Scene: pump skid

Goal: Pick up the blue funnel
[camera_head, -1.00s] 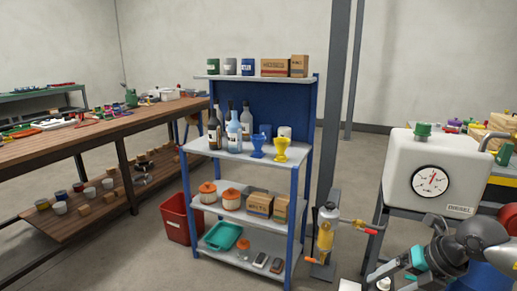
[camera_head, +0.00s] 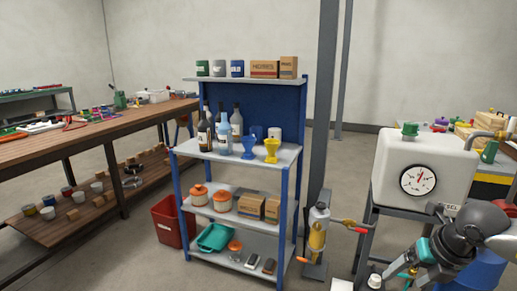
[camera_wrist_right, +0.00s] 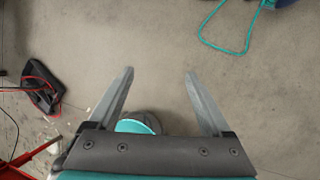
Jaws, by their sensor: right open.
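My right gripper (camera_head: 408,272) is low at the right, well apart from the funnel, in front of the white tank. In the right wrist view, its two grey fingers (camera_wrist_right: 158,76) are spread with nothing held between them, above the floor. The funnel is not in the wrist view. My left gripper is not in view.
The white tank (camera_head: 398,160) with a gauge stands at the right. Open floor lies in front.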

